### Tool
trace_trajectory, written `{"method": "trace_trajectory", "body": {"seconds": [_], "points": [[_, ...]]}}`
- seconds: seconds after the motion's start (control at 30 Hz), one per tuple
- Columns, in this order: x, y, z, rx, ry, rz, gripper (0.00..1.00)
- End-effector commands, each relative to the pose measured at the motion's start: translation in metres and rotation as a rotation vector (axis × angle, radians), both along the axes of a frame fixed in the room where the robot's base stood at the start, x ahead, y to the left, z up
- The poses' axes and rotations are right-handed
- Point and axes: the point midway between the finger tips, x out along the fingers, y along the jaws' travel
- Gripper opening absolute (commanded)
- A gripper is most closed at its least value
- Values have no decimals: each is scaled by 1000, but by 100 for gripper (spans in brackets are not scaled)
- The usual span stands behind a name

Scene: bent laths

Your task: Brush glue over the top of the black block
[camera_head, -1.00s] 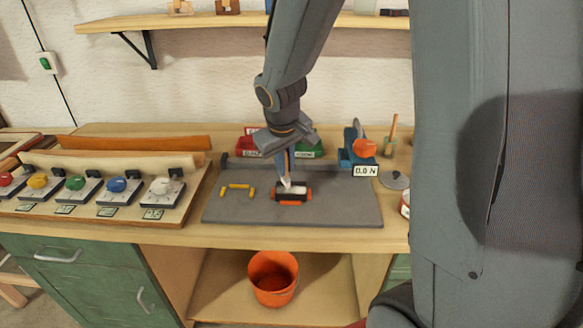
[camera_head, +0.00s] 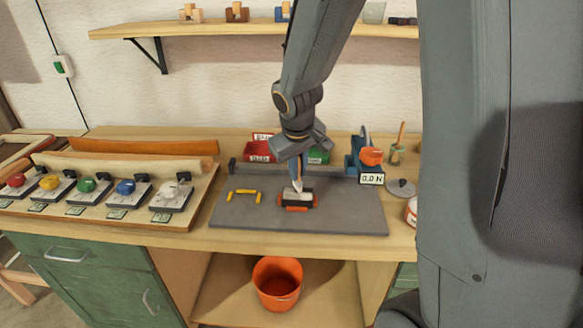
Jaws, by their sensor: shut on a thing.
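The black block (camera_head: 311,199) sits on the grey mat (camera_head: 350,219), with orange pieces along its front and at its side. A pale, whitish patch shows on its top. My gripper (camera_head: 298,157) is above the block, shut on a brush (camera_head: 297,174) that points down. The brush's pale tip meets or nearly meets the block's top; contact is too small to be sure of. A pot with a white and red side (camera_head: 411,212) is partly hidden behind my arm at the right.
Yellow pieces (camera_head: 244,192) lie left of the block. Red (camera_head: 257,152) and green (camera_head: 318,157) bins stand behind. A blue tool (camera_head: 360,157) with a "0.0 N" display (camera_head: 371,179) and a round grey lid (camera_head: 402,187) are at right. Coloured knobs (camera_head: 87,186) line the left. An orange bucket (camera_head: 277,284) is below.

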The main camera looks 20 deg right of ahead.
Motion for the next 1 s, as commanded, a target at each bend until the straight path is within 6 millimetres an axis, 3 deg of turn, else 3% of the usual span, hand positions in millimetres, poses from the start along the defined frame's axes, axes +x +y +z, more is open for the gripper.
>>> {"method": "trace_trajectory", "body": {"seconds": [0.63, 1.0], "points": [[-15, -36, -1, 0, 1, 0, 0], [-7, -20, -3, -1, -2, 3, 0]]}}
